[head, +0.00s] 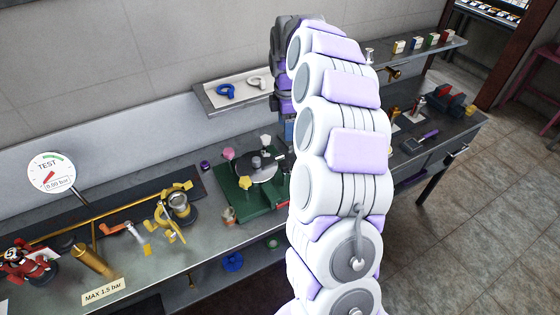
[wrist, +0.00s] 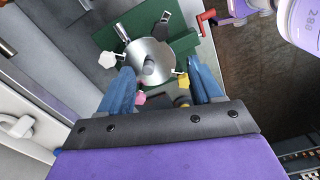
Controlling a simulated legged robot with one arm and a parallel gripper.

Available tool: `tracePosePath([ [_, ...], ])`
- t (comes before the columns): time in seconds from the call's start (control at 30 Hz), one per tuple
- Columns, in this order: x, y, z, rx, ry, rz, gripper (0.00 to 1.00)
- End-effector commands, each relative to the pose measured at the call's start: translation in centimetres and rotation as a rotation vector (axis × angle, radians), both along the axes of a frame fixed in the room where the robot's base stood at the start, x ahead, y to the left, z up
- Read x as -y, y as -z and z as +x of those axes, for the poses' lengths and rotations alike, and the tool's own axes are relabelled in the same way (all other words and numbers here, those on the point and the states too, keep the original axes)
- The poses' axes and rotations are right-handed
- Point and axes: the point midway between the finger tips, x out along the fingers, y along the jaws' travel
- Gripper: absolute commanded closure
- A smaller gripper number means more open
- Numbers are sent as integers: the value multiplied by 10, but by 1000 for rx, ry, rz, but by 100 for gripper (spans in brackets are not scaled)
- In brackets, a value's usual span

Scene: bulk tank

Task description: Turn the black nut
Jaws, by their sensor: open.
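In the wrist view, a black lobed nut (wrist: 164,18) sits at the top edge of a round metal lid (wrist: 150,62). The lid also shows in the head view (head: 262,172), where a dark knob stands near its front; I cannot tell whether it is the same nut. A white knob (wrist: 107,59), a pink knob (wrist: 140,98) and a yellowish knob (wrist: 184,81) stand around the rim. My gripper (wrist: 160,67) is open, with its blue fingers apart above the lid, nothing visible between them. The black nut lies beyond the fingertips. My arm hides most of the gripper in the head view.
The lid stands on a green base (head: 240,197) on the bench. A red handle (wrist: 205,20) sticks up beside the base. A gauge (head: 50,172), brass pipework (head: 92,260) and a yellow clamp (head: 170,213) stand to the left. A shelf (head: 222,103) runs behind.

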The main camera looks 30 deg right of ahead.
Motion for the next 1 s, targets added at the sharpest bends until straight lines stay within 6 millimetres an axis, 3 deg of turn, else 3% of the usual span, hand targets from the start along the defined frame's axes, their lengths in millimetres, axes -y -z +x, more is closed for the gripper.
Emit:
tracePosePath([
  [0.4,-17,80,-1,-7,0,-13,35],
  [0.7,-7,136,-1,-4,2,-3,35],
  [1.0,-9,161,0,-3,1,-7,35],
])
